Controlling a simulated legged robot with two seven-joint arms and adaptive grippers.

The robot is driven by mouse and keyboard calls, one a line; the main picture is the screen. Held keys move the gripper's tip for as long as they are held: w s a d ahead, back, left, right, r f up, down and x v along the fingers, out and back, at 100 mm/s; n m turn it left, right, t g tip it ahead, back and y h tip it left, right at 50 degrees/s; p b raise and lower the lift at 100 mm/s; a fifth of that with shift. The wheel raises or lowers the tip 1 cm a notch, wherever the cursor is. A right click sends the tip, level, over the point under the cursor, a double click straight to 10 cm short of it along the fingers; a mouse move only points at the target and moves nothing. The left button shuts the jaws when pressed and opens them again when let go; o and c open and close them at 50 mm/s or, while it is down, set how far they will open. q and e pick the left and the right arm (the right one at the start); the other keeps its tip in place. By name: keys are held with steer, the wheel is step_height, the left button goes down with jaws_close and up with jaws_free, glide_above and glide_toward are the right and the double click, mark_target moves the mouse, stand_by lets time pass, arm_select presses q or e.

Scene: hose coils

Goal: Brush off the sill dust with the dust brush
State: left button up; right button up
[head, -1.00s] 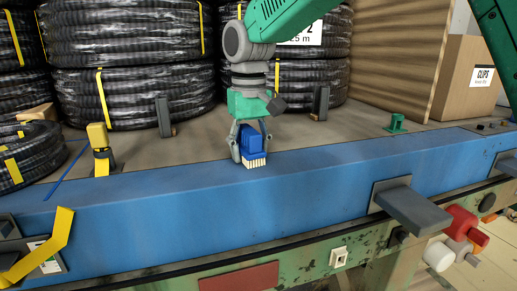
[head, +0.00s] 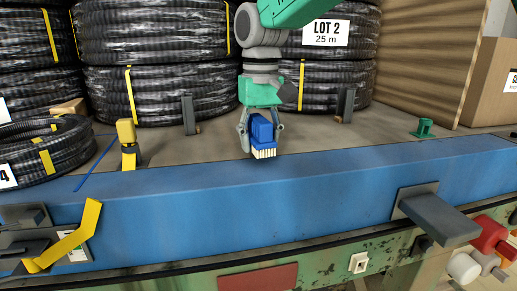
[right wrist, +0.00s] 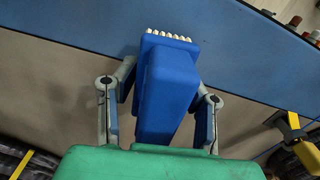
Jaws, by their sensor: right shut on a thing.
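My right gripper (head: 262,128) is shut on the dust brush (head: 262,136), which has a blue body and a row of pale bristles. The brush hangs bristles down at the back top edge of the blue sill (head: 300,190). I cannot tell whether the bristles touch it. In the right wrist view the brush (right wrist: 167,88) sits between both fingers of the gripper (right wrist: 160,105), with its bristles over the blue surface. I cannot make out separate dust on the sill; its top shows only faint mottling. My left gripper is not in view.
Black hose coils (head: 160,92) with yellow straps stand behind. Dark upright posts (head: 189,115), a yellow-topped post (head: 127,142) and a green fitting (head: 423,128) rise from the deck. A grey bracket (head: 435,215) juts out at right, a yellow lever (head: 75,235) at left.

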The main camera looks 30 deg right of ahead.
mark_target(260, 118)
steer(key=shift+r, duration=2.25)
